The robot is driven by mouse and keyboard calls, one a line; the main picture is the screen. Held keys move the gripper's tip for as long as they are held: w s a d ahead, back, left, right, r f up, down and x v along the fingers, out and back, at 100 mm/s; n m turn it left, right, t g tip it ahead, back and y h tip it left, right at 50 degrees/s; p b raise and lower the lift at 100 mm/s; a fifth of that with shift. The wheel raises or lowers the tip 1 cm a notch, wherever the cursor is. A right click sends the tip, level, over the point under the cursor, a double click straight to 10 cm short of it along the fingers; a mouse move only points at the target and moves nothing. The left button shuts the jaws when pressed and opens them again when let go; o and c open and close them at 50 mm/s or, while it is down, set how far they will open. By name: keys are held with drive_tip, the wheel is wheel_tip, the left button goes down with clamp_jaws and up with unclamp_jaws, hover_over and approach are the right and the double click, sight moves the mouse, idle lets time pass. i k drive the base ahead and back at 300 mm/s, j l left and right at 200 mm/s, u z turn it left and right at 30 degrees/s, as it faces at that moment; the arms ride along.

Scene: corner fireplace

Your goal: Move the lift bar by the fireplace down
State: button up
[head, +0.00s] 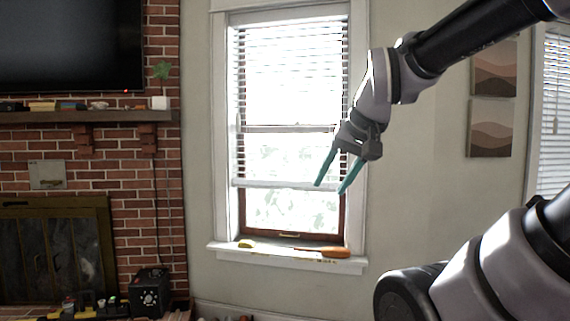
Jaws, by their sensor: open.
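The window (290,130) right of the brick fireplace has a white slatted blind (285,65) lowered over its upper part. The blind ends in a pale horizontal bar (270,184), the likely lift bar, a little below the window's middle. Bare glass shows beneath it. My gripper (330,189) has teal fingers, spread apart and pointing down, with nothing seen between them. The fingertips overlap the bar's right end in the head view. I cannot tell whether they touch it or how far in front they are. The bar's right end is partly hidden.
A sill (290,258) below the window holds an orange-handled tool (322,252) and a small yellow item (246,243). The brick fireplace (150,220) and mantel (60,117) stand left. A black box (150,292) sits low beside it. Framed pictures (492,127) hang right.

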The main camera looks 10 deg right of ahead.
sight(279, 188)
drive_tip(key=i+z, duration=0.1)
drive_tip(key=i, duration=1.3)
drive_tip(key=i+j, duration=0.15)
drive_tip(key=i, duration=1.2)
drive_tip(key=i+l+z, duration=0.05)
drive_tip(key=l, duration=0.05)
